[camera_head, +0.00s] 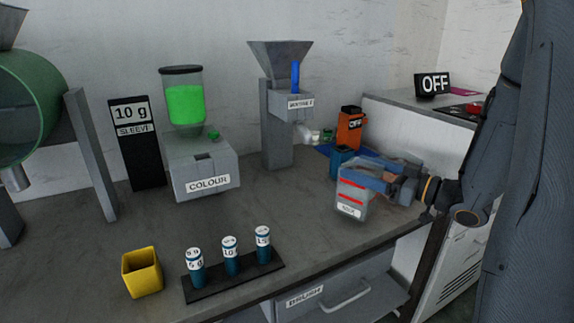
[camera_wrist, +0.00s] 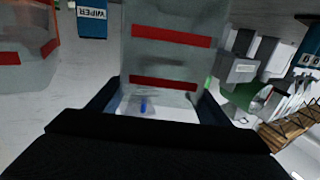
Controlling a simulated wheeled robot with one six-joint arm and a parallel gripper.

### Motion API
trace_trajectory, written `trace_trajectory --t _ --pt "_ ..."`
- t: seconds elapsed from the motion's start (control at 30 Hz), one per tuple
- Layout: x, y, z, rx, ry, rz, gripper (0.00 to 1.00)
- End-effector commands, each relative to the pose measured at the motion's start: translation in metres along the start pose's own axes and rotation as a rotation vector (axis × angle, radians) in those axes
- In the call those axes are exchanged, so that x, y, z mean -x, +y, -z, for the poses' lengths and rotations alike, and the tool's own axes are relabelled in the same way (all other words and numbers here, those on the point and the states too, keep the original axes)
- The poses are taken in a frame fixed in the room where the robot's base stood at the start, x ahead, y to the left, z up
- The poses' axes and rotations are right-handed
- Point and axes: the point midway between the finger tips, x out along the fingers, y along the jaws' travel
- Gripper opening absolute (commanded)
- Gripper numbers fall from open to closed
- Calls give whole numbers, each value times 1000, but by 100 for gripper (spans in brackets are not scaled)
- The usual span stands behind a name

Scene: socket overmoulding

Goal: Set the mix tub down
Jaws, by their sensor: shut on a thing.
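The mix tub (camera_head: 350,201) is a clear container with red level lines and a white label. It is in my gripper (camera_head: 362,172), which is shut on it, over the right part of the bench near the front edge. The tub looks slightly tilted in the head view. Whether its base touches the bench, I cannot tell. In the wrist view the tub (camera_wrist: 168,45) fills the middle between the fingers, with its red lines across it. A little blue shows through its lower part.
The grey bench (camera_head: 300,215) has clear room left of the tub. A rack (camera_head: 235,283) with several blue-capped vials and a yellow cup (camera_head: 142,272) stand at the front. The colour dispenser (camera_head: 203,165), the hopper machine (camera_head: 278,120) and an orange box (camera_head: 350,128) stand behind.

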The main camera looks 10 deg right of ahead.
Motion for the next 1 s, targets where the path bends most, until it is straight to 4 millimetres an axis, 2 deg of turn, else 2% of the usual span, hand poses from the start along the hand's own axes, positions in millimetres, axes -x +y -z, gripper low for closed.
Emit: trace_trajectory --t 0.3,0.43,0.53,0.77,1.0 --pt "-79 -2 0 0 0 6 32" --pt "-105 -2 0 0 -1 5 32" --pt "-118 -2 0 -1 0 3 32" --pt "-132 -1 0 0 0 2 32" --pt "-167 -2 -2 -2 -1 2 32"
